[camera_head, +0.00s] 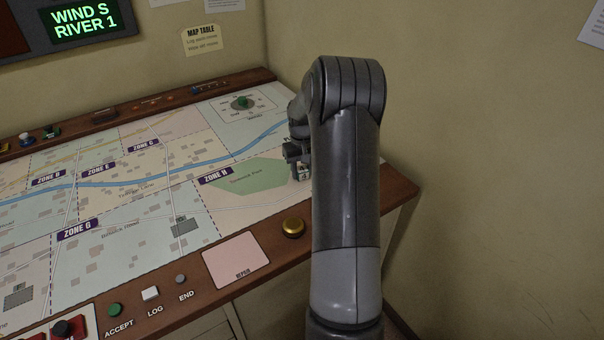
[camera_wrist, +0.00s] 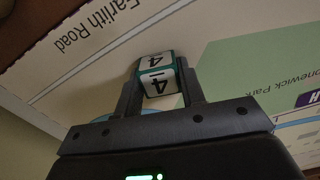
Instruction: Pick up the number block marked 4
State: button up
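The number block marked 4 (camera_wrist: 156,78) is a small white cube with teal edges and black 4s on two visible faces. In the wrist view it sits between the two fingertips of my gripper (camera_wrist: 160,82), with a finger against each side. In the head view the block (camera_head: 304,173) shows just below my gripper (camera_head: 298,158), partly hidden by the fingers and arm, near the right end of the map table (camera_head: 245,208). I cannot tell whether its underside touches the map.
A gold dome button (camera_head: 293,227) and a pink repair panel (camera_head: 236,260) lie on the front wooden edge. A green knob (camera_head: 242,102) stands on a dial plate at the back. The wall is close behind and to the right. The map around the block is clear.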

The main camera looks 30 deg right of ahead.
jog(key=c, duration=0.4)
